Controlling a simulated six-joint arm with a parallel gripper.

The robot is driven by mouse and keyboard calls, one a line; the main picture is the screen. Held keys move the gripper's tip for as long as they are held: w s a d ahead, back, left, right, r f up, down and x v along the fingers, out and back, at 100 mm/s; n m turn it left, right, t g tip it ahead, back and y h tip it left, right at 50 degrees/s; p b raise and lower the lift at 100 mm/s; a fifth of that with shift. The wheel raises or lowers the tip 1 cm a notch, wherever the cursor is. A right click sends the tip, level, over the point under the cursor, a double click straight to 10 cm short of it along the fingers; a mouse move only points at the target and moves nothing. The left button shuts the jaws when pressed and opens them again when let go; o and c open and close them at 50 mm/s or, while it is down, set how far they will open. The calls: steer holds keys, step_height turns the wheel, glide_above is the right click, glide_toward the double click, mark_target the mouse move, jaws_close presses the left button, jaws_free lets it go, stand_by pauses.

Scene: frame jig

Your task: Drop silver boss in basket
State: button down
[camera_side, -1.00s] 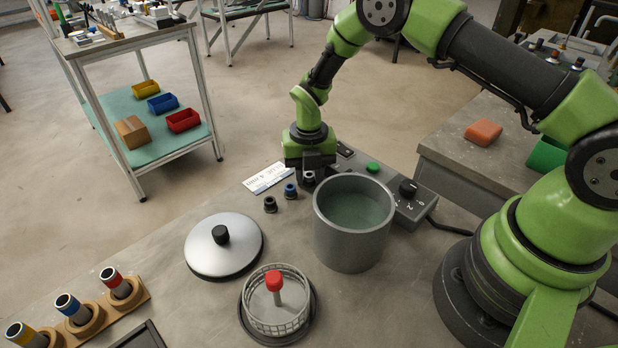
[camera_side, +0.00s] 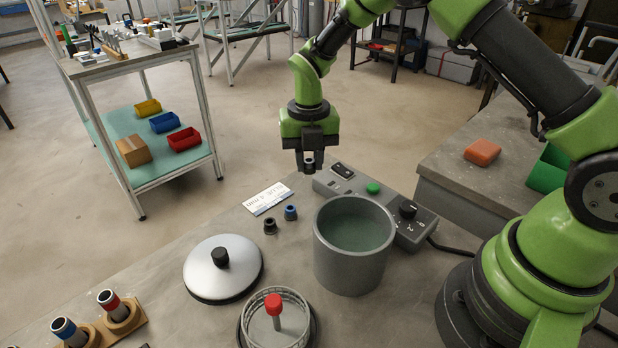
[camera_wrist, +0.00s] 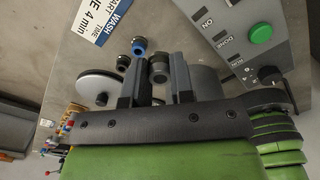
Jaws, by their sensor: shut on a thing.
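My gripper (camera_side: 309,166) is shut on the silver boss (camera_side: 309,162), a small ring-like part held upright above the bench, behind the pot. In the wrist view the boss (camera_wrist: 158,68) sits between the two dark fingers (camera_wrist: 157,85). The wire basket (camera_side: 248,322) stands at the front of the bench in the side view, with a red-knobbed post in its middle. It is well in front of and left of my gripper. The basket cannot be made out in the wrist view.
A blue boss (camera_side: 291,212) and a black boss (camera_side: 270,226) stand on the bench. The grey pot (camera_side: 352,270) lies between my gripper and the basket's right side. A silver lid (camera_side: 222,268) lies left, a control box (camera_side: 408,225) right, a printed card (camera_side: 267,198) behind.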

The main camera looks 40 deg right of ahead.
steer(key=s+a+r+m, duration=0.2)
steer(key=s+a+m, duration=0.1)
steer(key=s+a, duration=0.5)
steer(key=s+a+r+m, duration=0.2)
steer(key=s+a+m, duration=0.1)
steer(key=s+a, duration=0.55)
steer(key=shift+w+a+f, duration=0.3)
steer(key=shift+w+f, duration=0.05)
steer(key=shift+f, duration=1)
steer(key=shift+w+a+f, duration=0.3)
steer(key=shift+w+f, duration=0.05)
steer(key=shift+f, duration=0.95)
steer(key=shift+w+a+f, duration=0.3)
steer(key=shift+w+f, duration=0.05)
steer(key=shift+f, duration=1)
steer(key=c, duration=0.7)
jaws_free()
steer(key=shift+c, duration=0.2)
step_height(320, 180, up, 8)
